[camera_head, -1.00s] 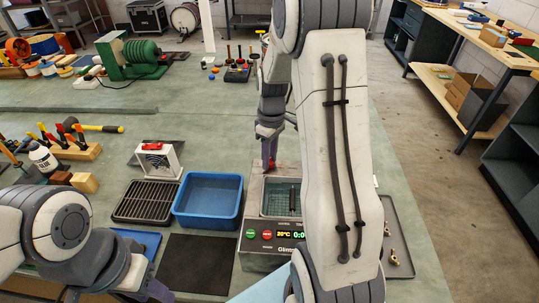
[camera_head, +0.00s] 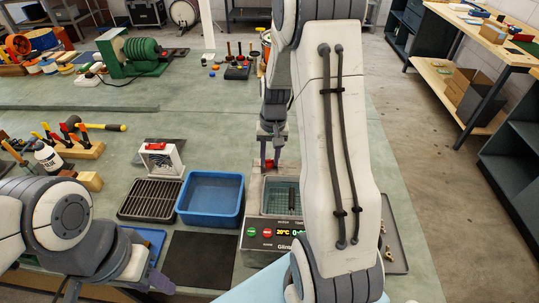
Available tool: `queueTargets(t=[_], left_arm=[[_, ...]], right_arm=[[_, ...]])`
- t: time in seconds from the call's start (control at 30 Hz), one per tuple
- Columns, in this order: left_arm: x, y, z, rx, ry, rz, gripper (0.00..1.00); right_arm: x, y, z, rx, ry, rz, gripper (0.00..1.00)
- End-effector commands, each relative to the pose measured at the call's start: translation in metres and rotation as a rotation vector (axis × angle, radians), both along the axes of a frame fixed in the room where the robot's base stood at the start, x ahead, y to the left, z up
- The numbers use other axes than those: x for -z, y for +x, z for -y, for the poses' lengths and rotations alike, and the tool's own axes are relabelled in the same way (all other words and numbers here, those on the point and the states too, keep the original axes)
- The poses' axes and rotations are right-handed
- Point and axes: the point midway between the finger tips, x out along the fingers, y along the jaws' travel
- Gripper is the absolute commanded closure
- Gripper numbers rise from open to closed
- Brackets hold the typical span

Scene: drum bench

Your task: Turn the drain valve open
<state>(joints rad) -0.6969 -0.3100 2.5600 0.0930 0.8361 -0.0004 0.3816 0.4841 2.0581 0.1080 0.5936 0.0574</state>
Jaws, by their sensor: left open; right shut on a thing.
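The ultrasonic cleaner (camera_head: 262,244) stands on the bench with a mesh basket (camera_head: 281,196) in its tank and a lit front panel. A small red handle (camera_head: 269,164), seemingly the drain valve's, shows at the cleaner's back left. My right gripper (camera_head: 270,163) points down there and is shut on the red handle. The valve body and how far the handle is turned are hard to see. My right arm hides the cleaner's right side. My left gripper (camera_head: 160,285) is open and empty at the lower left, well away from the cleaner.
A blue tub (camera_head: 211,220), a black rack (camera_head: 150,214) and a dark mat (camera_head: 199,262) lie left of the cleaner. A white box with a red top part (camera_head: 174,172) stands behind the rack. A grey tray (camera_head: 398,265) with small brass parts is at the right.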

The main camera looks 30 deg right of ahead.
Motion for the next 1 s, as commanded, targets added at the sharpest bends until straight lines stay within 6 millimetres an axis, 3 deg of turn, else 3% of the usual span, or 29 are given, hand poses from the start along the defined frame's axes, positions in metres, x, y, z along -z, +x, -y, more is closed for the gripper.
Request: queueTargets(t=[0.4,1.0], left_arm=[[-0.0101,0.0000,-0.0001,0.000,0.000,0.000,0.58],[-0.0114,0.0000,0.0000,0.000,0.000,0.000,0.58]], right_arm=[[-0.0008,0.0005,0.0016,0.243,-0.004,0.004,1.00],[0.0000,0.0002,0.0018,0.298,-0.003,0.004,1.00]])
